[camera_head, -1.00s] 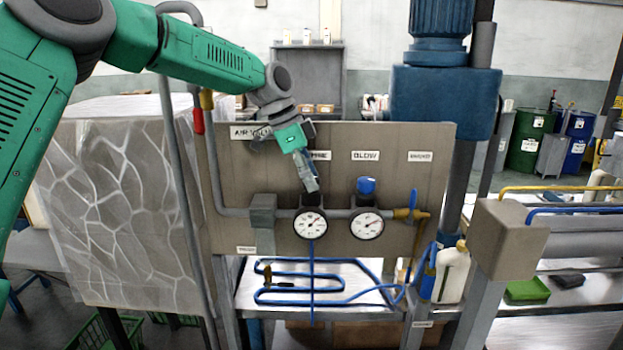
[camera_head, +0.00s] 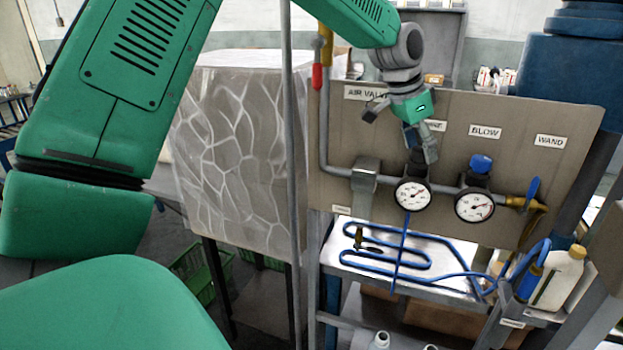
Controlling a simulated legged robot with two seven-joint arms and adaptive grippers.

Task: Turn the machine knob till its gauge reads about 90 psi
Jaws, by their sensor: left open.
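The machine panel (camera_head: 340,195) stands at the right of the head view, with two round white gauges. The left gauge (camera_head: 412,195) sits below my left gripper (camera_head: 428,155). Its needle points up and to the right; the numbers are too small to read. The knob over this gauge is largely hidden behind the gripper. The fingers point down at the knob place and are open; I cannot tell whether they touch it. The right gauge (camera_head: 474,205), under the BLOW label, has a blue knob (camera_head: 481,164) above it. My right gripper is not in view.
A blue hose (camera_head: 400,262) lies coiled on the metal shelf below the panel. A white jug (camera_head: 558,278) stands at the right. A blue valve handle (camera_head: 532,188) sticks out at the panel's right. A grey vertical pole (camera_head: 289,200) stands left of the panel.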

